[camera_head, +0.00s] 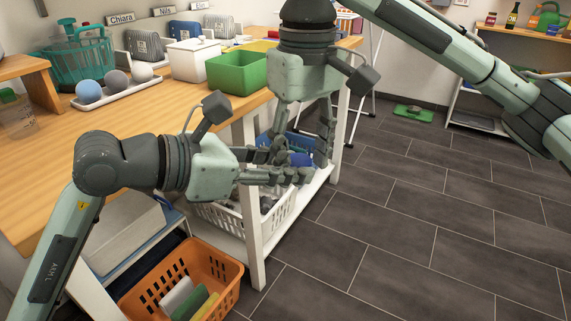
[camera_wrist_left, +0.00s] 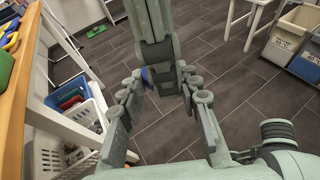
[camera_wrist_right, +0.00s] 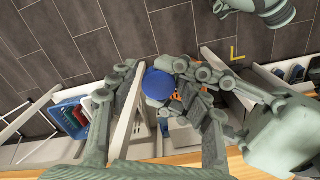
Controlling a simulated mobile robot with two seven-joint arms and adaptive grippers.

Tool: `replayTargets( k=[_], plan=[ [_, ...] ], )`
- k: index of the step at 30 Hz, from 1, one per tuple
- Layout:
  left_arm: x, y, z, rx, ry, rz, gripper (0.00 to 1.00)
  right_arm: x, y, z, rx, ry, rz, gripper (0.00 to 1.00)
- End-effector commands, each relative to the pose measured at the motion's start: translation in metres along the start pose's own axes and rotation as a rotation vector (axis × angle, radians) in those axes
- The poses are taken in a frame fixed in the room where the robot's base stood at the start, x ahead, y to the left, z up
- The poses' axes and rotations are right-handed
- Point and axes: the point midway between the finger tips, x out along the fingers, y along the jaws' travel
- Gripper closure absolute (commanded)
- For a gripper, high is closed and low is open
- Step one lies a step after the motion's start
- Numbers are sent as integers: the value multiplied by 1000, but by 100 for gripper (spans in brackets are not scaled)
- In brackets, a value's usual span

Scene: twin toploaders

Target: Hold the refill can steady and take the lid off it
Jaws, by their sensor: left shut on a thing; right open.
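The refill can shows mainly as a round blue lid in the right wrist view (camera_wrist_right: 157,85). A bit of blue also shows in the head view (camera_head: 300,159) and in the left wrist view (camera_wrist_left: 147,75). The can's body is hidden by the fingers. My left gripper (camera_head: 283,166) comes in from the left, level, and is shut on the can in front of the bench. My right gripper (camera_head: 303,150) points down from above, its fingers open on either side of the lid. I cannot tell whether they touch it.
The wooden bench (camera_head: 150,125) stands behind, with a green bin (camera_head: 238,73) near its edge. A white post (camera_head: 249,220) and white basket (camera_head: 228,222) are close below the grippers. An orange basket (camera_head: 225,262) sits lower left. The tiled floor (camera_head: 430,220) at right is clear.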

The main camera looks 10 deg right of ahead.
Motion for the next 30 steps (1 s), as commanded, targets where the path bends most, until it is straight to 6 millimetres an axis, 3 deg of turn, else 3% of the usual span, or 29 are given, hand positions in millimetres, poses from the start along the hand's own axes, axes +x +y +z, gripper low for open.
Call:
replayTargets(
  k=[5, 15, 21, 26, 30],
  plan=[
    [1, 7, -5, -4, 13, 14, 94, -8, -2, 2, -11, -2, -1, 44],
    [1, 5, -6, -4, 15, 11, 94, -60, -1, 1, -5, 5, 1, 44],
    [1, 4, -4, -2, 10, 8, 94, -77, 0, 0, -2, 2, 0, 44],
    [1, 3, -3, -2, 7, 6, 94, -68, -5, -13, -33, 29, -52, 44],
    [0, 3, -3, -2, 6, 6, 94, -36, -13, -50, -105, 133, -186, 44]
  ],
)
